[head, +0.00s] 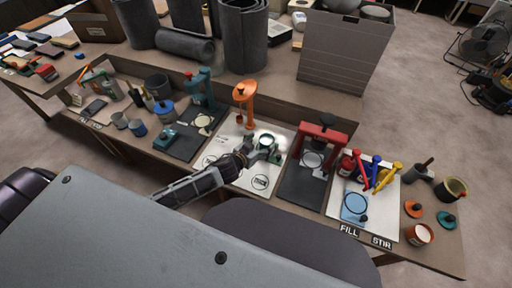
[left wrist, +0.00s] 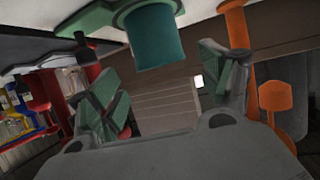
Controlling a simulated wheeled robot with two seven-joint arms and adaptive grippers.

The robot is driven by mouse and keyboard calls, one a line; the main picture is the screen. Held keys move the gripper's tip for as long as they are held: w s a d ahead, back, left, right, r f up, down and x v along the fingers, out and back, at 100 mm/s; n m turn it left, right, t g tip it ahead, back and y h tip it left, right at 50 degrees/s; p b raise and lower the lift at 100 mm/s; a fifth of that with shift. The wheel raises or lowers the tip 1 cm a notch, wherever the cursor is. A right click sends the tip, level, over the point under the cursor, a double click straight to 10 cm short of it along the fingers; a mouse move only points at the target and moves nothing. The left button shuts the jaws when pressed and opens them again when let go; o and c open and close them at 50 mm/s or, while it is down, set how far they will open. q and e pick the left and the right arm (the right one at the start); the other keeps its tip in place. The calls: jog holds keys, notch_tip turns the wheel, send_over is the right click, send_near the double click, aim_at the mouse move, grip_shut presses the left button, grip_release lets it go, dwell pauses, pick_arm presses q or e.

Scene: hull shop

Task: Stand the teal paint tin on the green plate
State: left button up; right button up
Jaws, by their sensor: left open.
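The teal paint tin (left wrist: 153,40) shows in the left wrist view, which is turned upside down. Its base meets the green plate (left wrist: 105,14), and it looks upright on it. In the head view the tin (head: 266,141) has a bright, pale top and is partly hidden by my gripper; the plate is hard to make out there. My left gripper (head: 256,155) is beside the tin. In the left wrist view its green-padded fingers (left wrist: 165,85) are spread wide, with nothing gripped and the tin beyond them. My right gripper is not in view.
An orange stand (head: 246,96) is just behind left of the gripper. A red press (head: 316,148) on a dark mat stands to the right, with coloured bottles (head: 374,172) beyond. A teal press (head: 202,88) is to the left. A grey bin (head: 343,52) stands behind.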

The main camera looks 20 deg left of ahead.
pick_arm(q)
jog(key=shift+v, duration=1.55)
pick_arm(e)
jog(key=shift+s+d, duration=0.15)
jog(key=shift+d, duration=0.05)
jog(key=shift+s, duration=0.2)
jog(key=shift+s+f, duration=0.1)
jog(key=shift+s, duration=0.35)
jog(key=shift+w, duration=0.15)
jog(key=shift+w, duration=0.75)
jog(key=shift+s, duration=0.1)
